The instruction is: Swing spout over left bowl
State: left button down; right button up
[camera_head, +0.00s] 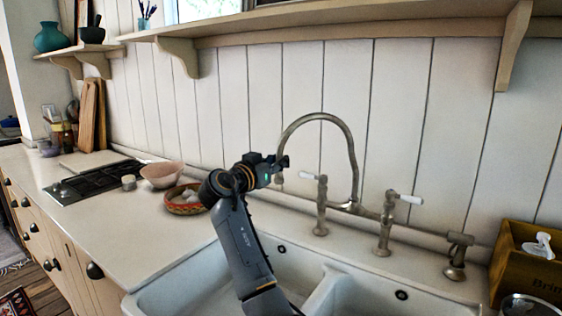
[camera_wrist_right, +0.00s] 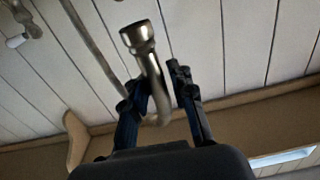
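The metal gooseneck spout (camera_head: 318,118) arches up from the bridge tap behind the sink and bends down to the left. Its end hangs beside my right gripper (camera_head: 281,163), toward the left bowl's (camera_head: 205,275) back edge in the picture. In the right wrist view the spout (camera_wrist_right: 153,80) passes between the two fingers of my right gripper (camera_wrist_right: 160,95), its open end toward the camera. The fingers stand apart around it, with a gap on the right finger's side; contact on the left one is unclear. My left gripper is out of view.
Two white-handled taps (camera_head: 385,225) stand behind the sink. The right bowl (camera_head: 390,304) lies past the divider. A woven basket (camera_head: 184,207), pink bowl (camera_head: 161,174) and hob (camera_head: 95,181) are left on the counter. A wooden box (camera_head: 528,265) stands right.

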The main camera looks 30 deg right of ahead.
jog(key=shift+o, duration=0.9)
jog(key=shift+w+a, duration=0.15)
jog(key=shift+a, duration=0.1)
jog(key=shift+s+d, duration=0.1)
jog(key=shift+s, duration=0.1)
jog(key=v, duration=1.2)
jog(key=shift+w+f, duration=0.1)
